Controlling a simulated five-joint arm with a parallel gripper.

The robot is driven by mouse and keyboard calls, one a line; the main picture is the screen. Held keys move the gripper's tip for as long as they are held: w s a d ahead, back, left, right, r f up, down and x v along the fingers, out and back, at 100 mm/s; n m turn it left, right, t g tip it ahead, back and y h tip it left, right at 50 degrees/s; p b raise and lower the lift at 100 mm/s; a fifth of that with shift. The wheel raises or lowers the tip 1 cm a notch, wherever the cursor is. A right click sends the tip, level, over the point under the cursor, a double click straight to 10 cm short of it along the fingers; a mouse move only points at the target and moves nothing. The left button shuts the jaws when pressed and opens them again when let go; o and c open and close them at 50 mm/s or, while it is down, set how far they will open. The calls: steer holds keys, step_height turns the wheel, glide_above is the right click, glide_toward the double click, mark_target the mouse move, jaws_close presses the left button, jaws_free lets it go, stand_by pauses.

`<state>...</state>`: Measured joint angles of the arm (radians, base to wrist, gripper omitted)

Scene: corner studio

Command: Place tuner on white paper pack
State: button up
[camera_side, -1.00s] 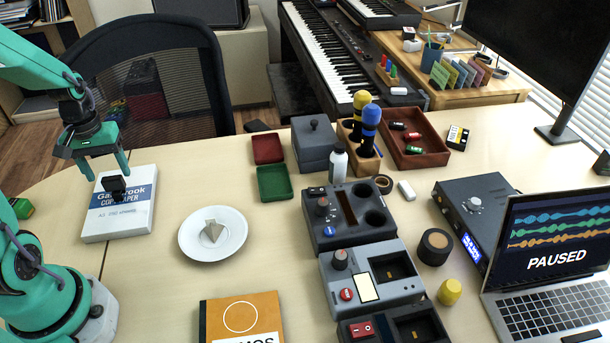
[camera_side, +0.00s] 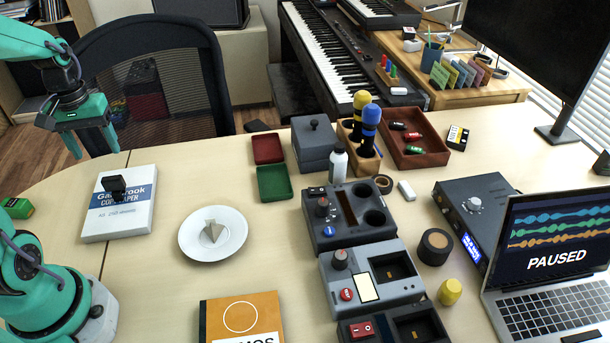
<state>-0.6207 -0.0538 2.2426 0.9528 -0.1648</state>
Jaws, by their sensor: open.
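The tuner, a small black block (camera_side: 114,184), rests on the upper left part of the white paper pack (camera_side: 122,224). The pack lies flat on the table at the left and has a blue band with lettering. My gripper (camera_side: 96,150) is open and empty. It hangs above and behind the pack, up and to the left of the tuner, apart from both.
A white plate (camera_side: 241,226) with a grey wedge (camera_side: 213,231) stands right of the pack. An orange book (camera_side: 266,311) lies in front. A green block (camera_side: 17,208) sits at the left edge. Red (camera_side: 267,148) and green trays (camera_side: 274,184) stand behind the plate.

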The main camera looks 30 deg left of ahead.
steer(key=s+d+r+m+t, duration=0.1)
steer(key=d+r+m, duration=0.3)
steer(key=d, duration=0.5)
steer(key=s+d+r+m+t, duration=0.1)
steer(key=d+r+m+t, duration=0.3)
steer(key=d, duration=0.4)
steer(key=shift+s+d+r+m+t, duration=0.2)
steer(key=shift+d+r+m+t, duration=0.15)
steer(key=shift+r+m, duration=0.2)
